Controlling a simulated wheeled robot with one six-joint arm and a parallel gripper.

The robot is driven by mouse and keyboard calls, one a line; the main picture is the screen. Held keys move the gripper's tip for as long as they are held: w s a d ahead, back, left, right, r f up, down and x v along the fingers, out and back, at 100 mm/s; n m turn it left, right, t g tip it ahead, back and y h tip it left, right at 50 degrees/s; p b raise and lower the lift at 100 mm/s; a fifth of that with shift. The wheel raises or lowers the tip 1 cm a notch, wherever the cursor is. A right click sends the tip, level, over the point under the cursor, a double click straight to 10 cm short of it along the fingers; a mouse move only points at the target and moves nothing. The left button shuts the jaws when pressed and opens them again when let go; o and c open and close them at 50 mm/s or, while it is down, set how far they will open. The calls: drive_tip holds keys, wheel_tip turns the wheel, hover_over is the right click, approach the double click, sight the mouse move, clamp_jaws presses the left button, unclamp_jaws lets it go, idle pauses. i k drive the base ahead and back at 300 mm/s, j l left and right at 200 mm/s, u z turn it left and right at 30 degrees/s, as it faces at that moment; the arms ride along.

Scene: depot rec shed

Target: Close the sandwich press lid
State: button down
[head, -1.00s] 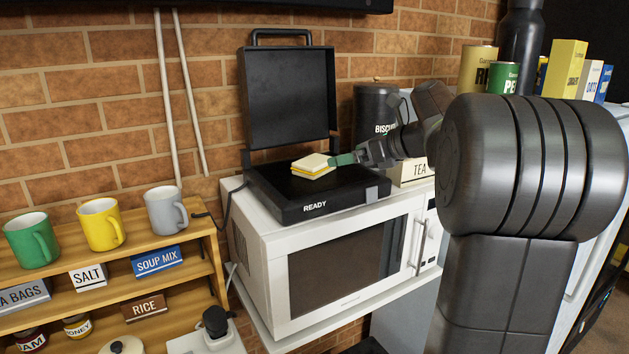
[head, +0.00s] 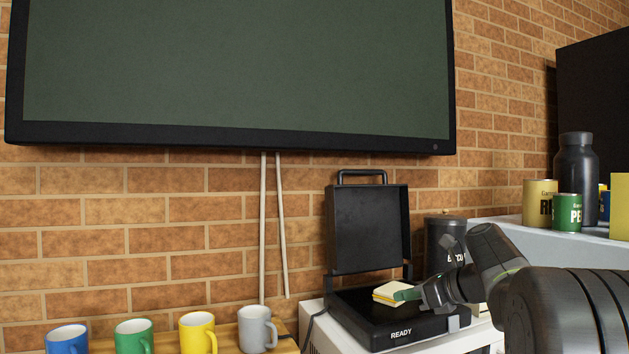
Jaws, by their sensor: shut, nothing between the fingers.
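The black sandwich press (head: 381,331), marked READY, sits on top of the white microwave (head: 466,343). Its lid (head: 367,229) stands open, upright at the back, with a handle (head: 361,175) along its top edge. A sandwich (head: 392,292) lies on the lower plate. My gripper (head: 408,295) is shut and empty, coming in from the right low over the plate. Its greenish fingertips are at the sandwich's right side; I cannot tell whether they touch it.
A dark biscuit canister (head: 444,252) stands behind the press at right. Several mugs, including a grey one (head: 257,328), stand on the wooden shelf at left. A large dark screen (head: 232,70) hangs above. Cans and a dark bottle (head: 577,178) stand at far right.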

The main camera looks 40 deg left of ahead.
sight(368, 229)
drive_tip(key=k+u, duration=0.15)
drive_tip(key=u, duration=1.05)
